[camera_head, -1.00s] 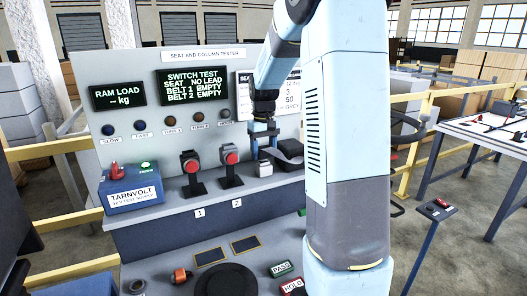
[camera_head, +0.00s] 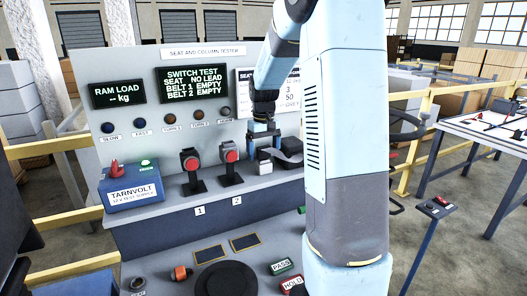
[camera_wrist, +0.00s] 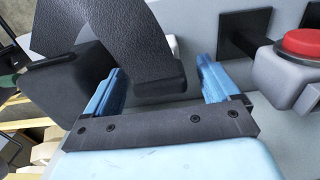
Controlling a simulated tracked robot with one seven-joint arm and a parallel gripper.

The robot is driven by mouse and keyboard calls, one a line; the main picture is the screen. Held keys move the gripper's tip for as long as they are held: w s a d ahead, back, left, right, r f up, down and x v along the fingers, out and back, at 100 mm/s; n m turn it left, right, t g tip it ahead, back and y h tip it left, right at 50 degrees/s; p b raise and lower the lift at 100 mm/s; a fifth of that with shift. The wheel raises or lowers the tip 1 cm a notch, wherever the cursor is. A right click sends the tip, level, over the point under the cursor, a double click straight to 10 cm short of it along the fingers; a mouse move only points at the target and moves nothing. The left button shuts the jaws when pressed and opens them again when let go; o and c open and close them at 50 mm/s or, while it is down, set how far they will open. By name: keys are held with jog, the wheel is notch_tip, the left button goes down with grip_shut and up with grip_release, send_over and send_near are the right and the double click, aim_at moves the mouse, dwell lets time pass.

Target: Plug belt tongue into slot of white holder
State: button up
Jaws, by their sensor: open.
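My gripper (camera_head: 263,145) is over the tester's shelf, directly above a small white holder (camera_head: 264,166) in the head view. In the wrist view my gripper (camera_wrist: 160,68) has its two blue fingers spread apart. A dark grey belt (camera_wrist: 132,38) curves down between them and ends in a thick dark block (camera_wrist: 160,82). Gaps show on both sides of this block. The belt also shows as a grey loop (camera_head: 290,149) right of my gripper in the head view. A bit of white shows behind the belt in the wrist view. The metal tongue and the holder's slot are hidden.
Two red-button posts (camera_head: 191,170) and (camera_head: 230,163) stand left of the holder. One red button (camera_wrist: 302,42) is close to the right finger in the wrist view. A blue supply box (camera_head: 132,188) sits at the shelf's left end. The panel (camera_head: 140,150) rises behind.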

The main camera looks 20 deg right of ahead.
notch_tip(320, 180, up, 14)
jog(key=shift+f, duration=0.15)
dwell(0.6)
jog(key=shift+o, duration=1)
notch_tip(320, 180, up, 9)
dwell(0.7)
dwell(0.4)
